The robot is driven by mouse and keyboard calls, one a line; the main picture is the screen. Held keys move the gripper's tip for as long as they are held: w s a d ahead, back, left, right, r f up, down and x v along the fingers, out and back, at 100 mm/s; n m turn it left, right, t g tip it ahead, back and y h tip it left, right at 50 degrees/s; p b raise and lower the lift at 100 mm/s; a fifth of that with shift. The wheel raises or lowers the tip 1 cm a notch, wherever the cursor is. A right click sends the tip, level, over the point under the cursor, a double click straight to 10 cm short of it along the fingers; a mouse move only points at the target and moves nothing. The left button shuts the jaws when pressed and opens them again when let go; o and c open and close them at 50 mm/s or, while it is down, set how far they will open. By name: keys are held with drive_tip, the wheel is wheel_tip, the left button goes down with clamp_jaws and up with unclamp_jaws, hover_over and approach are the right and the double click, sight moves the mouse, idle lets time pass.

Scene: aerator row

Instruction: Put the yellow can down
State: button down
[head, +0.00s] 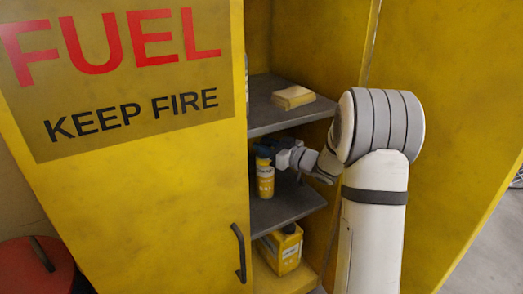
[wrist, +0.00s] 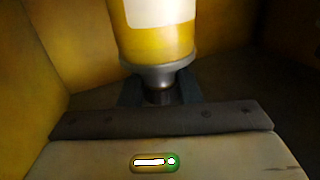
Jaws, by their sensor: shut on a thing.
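The yellow can (head: 265,181) is upright inside the yellow cabinet, over the grey middle shelf (head: 290,207) near its front left. It has a pale label and a dark neck. My gripper (head: 268,152) reaches in from the right and is shut on the can's neck. In the wrist view the can (wrist: 160,45) shows at the top, with its narrow neck between the dark fingers (wrist: 158,95). I cannot tell whether the can's base touches the shelf.
The upper shelf (head: 270,122) is close above my gripper and bears a yellowish block (head: 294,97). A yellow jug (head: 281,250) stands below. The open cabinet door (head: 130,190) is on the left. The middle shelf looks bare right of the can.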

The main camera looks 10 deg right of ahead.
drive_tip(key=c, duration=1.1)
unclamp_jaws()
drive_tip(key=shift+o, duration=0.2)
